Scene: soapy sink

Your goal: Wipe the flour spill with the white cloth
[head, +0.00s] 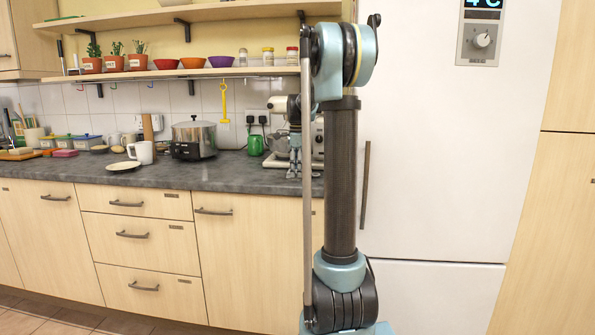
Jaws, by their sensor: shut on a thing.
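My gripper (294,171) is small and dark in the head view, low over the grey worktop beside the fridge, partly hidden by my own arm. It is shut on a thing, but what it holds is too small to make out. I cannot pick out the white cloth or the flour spill. The worktop near and behind the gripper is partly covered by my arm and by an appliance.
A cream appliance (280,104) stands behind the gripper, with a green mug (255,145) to its left. The front worktop (225,178) is clear. The white fridge (440,170) stands right.

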